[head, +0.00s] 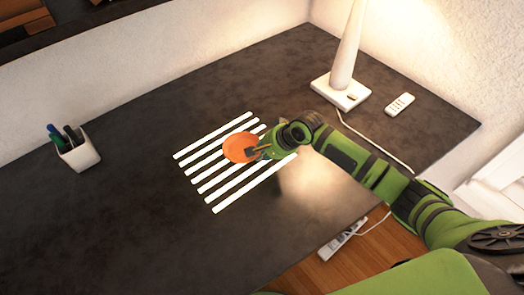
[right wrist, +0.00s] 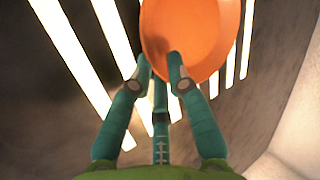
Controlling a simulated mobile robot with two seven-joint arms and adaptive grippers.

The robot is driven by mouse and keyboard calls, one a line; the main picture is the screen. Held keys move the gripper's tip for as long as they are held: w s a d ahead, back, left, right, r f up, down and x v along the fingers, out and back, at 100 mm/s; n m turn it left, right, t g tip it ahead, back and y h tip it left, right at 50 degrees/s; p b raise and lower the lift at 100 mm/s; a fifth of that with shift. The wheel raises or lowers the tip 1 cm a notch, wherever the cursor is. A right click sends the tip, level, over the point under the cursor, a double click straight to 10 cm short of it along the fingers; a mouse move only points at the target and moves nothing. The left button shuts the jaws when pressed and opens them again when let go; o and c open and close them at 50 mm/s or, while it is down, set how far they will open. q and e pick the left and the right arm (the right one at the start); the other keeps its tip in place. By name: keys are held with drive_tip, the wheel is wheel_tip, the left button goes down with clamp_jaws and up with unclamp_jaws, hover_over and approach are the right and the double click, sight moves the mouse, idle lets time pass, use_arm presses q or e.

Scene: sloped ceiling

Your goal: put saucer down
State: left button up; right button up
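An orange saucer (head: 240,147) is over the white stripes in the middle of the dark table. My right gripper (head: 261,151) is at the saucer's right edge. In the right wrist view, the gripper's fingers (right wrist: 160,62) close on the rim of the saucer (right wrist: 200,30), with one finger in front of it. Whether the saucer touches the surface below cannot be told. My left gripper is in neither view.
White parallel stripes (head: 240,188) lie on the dark table (head: 130,210). A pen cup (head: 78,154) stands at the left. A lamp (head: 340,92) and a remote (head: 399,104) are at the back right. The table's left front is clear.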

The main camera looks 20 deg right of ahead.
drive_tip(key=shift+s+d+r, duration=0.1)
drive_tip(key=shift+s+r, duration=0.05)
drive_tip(key=shift+r, duration=0.2)
drive_tip(key=v, duration=1.1)
drive_tip(key=shift+r, duration=0.2)
drive_tip(key=shift+s, duration=0.1)
